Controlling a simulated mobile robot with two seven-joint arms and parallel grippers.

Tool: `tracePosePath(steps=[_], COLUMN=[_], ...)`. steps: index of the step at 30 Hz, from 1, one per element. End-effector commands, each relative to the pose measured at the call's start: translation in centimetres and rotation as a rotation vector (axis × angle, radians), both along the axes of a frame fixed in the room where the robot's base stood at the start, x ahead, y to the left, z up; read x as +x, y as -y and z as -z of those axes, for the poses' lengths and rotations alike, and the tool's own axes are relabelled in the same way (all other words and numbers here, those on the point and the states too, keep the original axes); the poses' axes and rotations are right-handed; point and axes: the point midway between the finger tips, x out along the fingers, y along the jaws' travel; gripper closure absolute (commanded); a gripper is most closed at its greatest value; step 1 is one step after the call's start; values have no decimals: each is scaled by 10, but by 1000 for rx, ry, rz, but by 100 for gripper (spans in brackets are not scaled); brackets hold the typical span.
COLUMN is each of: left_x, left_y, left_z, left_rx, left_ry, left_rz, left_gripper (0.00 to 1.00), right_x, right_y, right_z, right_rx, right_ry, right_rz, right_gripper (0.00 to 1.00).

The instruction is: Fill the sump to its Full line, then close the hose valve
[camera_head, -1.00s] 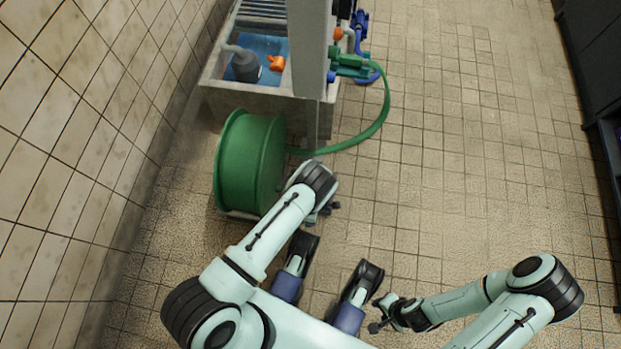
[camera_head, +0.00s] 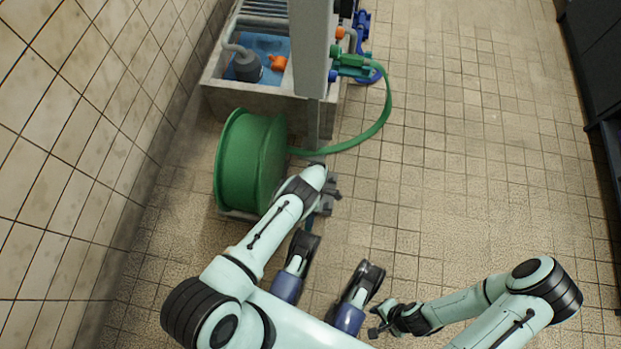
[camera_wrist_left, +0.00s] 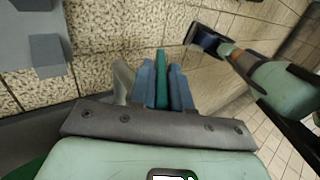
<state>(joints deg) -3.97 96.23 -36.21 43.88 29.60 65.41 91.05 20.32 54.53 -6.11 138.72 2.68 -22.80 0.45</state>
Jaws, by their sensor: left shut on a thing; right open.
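The concrete sump (camera_head: 262,104) stands at the top left with a blue inside; a grey pump (camera_head: 247,67) and an orange float (camera_head: 278,62) are in it. Its Full line cannot be made out. The green hose (camera_head: 386,110) curves from the hose reel (camera_head: 240,165) to a green valve fitting (camera_head: 350,64) beside the sump's right side. My left gripper (camera_head: 330,195) is low, right of the reel and apart from the fitting. In the left wrist view its blue fingers are shut on a narrow green piece (camera_wrist_left: 161,78), unclear what. My right gripper (camera_head: 376,322) is open and empty.
A pale upright post (camera_head: 312,50) stands at the sump's front right and hides part of it. Blue pipework (camera_head: 362,30) stands behind the fitting. A tiled wall (camera_head: 75,120) runs along the left, dark cabinets (camera_head: 597,55) along the right. The floor between is clear.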

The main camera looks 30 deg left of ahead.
Motion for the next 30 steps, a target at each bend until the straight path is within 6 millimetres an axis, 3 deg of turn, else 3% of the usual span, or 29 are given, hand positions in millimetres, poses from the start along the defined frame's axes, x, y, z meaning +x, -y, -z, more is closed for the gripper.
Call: tracePosePath(steps=[13,14,15,25,30], left_x=[0,0,0,1,14], left_y=[-1,-1,-1,-1,-4], left_z=[0,0,0,-2,-19], left_rx=[-2,-2,-2,-2,-2], left_ry=[-6,-6,-5,-4,-1], left_rz=[-1,-1,-1,-1,-1], left_gripper=[100,73,62,62,62], right_x=[0,0,0,0,3], right_y=[0,0,0,0,0], right_z=[0,0,0,0,-1], right_rx=[0,0,0,0,-1], right_ry=[0,0,0,1,9], right_rz=[0,0,0,0,-1], right_gripper=[57,57,57,57,57])
